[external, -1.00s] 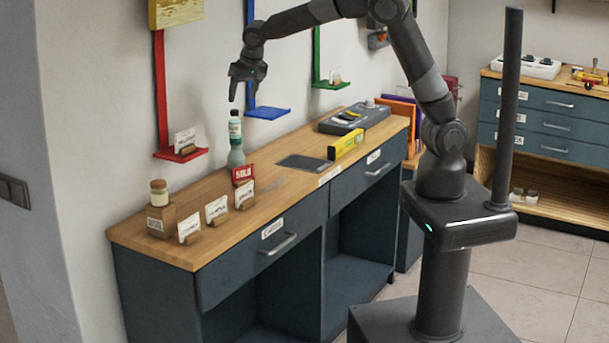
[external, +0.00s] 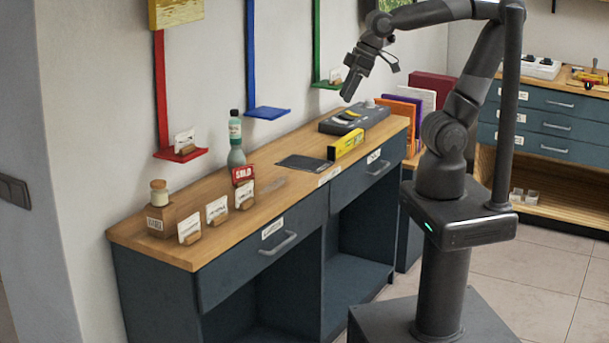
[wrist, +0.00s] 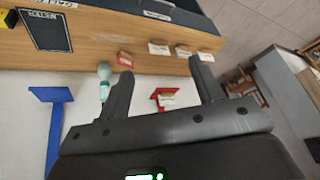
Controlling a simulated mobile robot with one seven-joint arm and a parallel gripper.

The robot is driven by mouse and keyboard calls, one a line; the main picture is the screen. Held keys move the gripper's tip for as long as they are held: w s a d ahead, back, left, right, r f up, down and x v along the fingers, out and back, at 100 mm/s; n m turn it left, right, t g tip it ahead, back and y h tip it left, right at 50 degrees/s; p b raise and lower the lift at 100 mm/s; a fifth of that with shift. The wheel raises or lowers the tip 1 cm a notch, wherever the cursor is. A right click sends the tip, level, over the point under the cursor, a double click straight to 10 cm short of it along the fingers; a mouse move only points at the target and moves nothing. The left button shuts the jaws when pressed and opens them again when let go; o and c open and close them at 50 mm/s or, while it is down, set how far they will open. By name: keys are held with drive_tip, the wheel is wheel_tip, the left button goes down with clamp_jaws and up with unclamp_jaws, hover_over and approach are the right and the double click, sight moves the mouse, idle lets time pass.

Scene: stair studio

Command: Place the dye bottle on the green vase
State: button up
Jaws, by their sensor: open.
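The dye bottle (external: 235,127), with a dark cap and a pale label over green, stands upright on top of the pale green vase (external: 236,159) on the wooden bench. My gripper (external: 352,89) is raised over the far right part of the bench, well to the right of the bottle. Its two fingers (wrist: 160,76) are apart with nothing between them.
A red SOLD sign (external: 242,174) stands just in front of the vase. Card holders (external: 216,210) and a jar on a wooden block (external: 160,208) are at the left end. A yellow box (external: 346,144) and a grey device (external: 353,118) are at the right. Coloured shelves (external: 268,113) stick out from the wall.

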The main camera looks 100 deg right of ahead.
drive_tip(key=s+a, duration=0.1)
drive_tip(key=s+a+f+n, duration=0.1)
drive_tip(key=s, duration=0.1)
drive_tip(key=s+f+n, duration=0.1)
drive_tip(key=s, duration=0.1)
drive_tip(key=shift+a, duration=0.4)
idle(0.8)
